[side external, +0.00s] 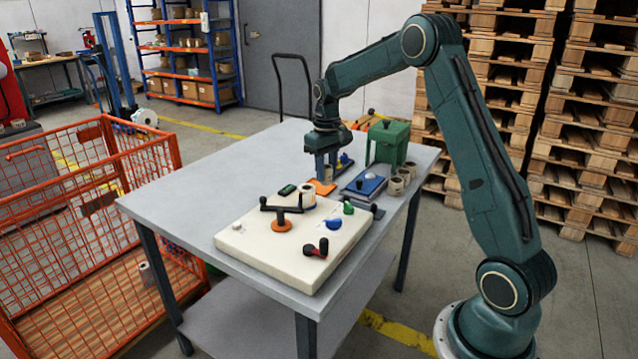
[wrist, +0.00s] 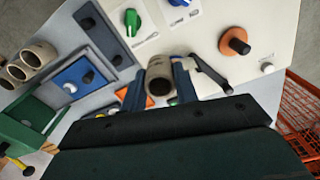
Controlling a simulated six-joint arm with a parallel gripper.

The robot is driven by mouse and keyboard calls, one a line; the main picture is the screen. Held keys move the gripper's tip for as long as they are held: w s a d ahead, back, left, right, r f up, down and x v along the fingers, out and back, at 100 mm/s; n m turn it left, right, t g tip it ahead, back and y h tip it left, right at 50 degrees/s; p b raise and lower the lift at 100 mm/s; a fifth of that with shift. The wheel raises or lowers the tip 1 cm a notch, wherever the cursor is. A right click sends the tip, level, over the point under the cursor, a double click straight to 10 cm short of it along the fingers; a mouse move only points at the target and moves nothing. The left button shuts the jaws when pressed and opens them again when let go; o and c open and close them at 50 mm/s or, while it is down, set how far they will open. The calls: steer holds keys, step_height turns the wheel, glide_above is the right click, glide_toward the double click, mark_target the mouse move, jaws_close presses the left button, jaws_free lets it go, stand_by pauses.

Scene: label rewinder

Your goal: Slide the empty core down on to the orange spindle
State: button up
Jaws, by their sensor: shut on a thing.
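My gripper (side external: 327,178) points down over the far end of the table, with its fingers shut on a beige, tube-like empty core (side external: 328,173). In the wrist view the core (wrist: 162,84) sits between the blue fingers with its open end towards the camera. The orange spindle (side external: 282,226), an orange disc with a dark post, stands on the cream panel (side external: 255,255), apart from my gripper. It also shows at upper right in the wrist view (wrist: 238,46).
A black bar (side external: 285,208) runs above the panel close to the spindle. The table's left side is clear.

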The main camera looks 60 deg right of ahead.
mark_target(279, 211)
steer(key=w+a+r+n, duration=0.1)
steer(key=w+a+r, duration=0.1)
steer(key=a, duration=0.4)
steer(key=w+a+r+n, duration=0.1)
steer(key=w+a+r, duration=0.1)
steer(key=a, duration=0.5)
steer(key=shift+w+r+n, duration=0.4)
steer(key=shift+w, duration=0.4)
steer(key=shift+d+f, duration=0.1)
steer(key=shift+f, duration=0.2)
steer(key=shift+f, duration=5.6)
steer(key=shift+f, duration=0.15)
steer(key=o, duration=0.8)
